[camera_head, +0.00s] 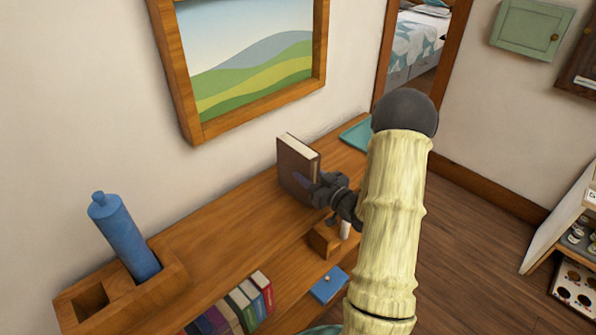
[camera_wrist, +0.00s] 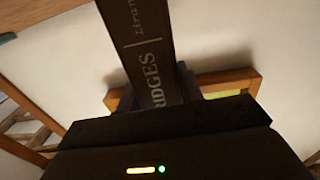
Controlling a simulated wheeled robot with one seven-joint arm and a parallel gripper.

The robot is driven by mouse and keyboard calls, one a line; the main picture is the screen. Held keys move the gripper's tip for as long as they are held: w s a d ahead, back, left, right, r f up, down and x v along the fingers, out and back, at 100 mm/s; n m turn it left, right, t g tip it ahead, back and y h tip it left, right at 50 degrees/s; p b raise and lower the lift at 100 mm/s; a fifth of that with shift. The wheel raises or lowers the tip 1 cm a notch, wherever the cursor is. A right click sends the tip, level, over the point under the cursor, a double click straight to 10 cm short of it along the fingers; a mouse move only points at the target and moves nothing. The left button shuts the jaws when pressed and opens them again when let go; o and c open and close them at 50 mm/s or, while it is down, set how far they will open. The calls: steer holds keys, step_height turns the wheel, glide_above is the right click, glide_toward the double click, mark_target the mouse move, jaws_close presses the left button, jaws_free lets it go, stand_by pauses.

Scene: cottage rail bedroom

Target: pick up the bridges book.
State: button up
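The bridges book (camera_head: 297,168) is a dark brown book with pale pages, standing upright on the wooden shelf top. In the wrist view its dark spine (camera_wrist: 150,45) shows the letters "RIDGES", with the start of the word cut off by my gripper. My gripper (camera_head: 322,190) is at the book's lower near edge in the head view. In the wrist view my gripper's dark fingers (camera_wrist: 156,95) lie on both sides of the spine, with no gap showing. The fingertips and the book's base are partly hidden.
A blue cylinder (camera_head: 124,236) stands in a wooden holder (camera_head: 165,290) at the left. A teal flat item (camera_head: 356,136) lies behind the book. Several books (camera_head: 240,302) and a small blue book (camera_head: 328,285) sit lower down. A framed picture (camera_head: 250,70) hangs above.

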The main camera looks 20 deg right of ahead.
mark_target(308, 153)
steer(key=shift+a, duration=0.1)
steer(key=c, duration=0.3)
steer(key=shift+w, duration=0.15)
steer(key=shift+c, duration=0.4)
steer(key=shift+r, duration=0.2)
step_height(308, 153, up, 10)
steer(key=shift+f+b, duration=0.1)
steer(key=shift+b, duration=0.4)
steer(key=shift+f, duration=0.1)
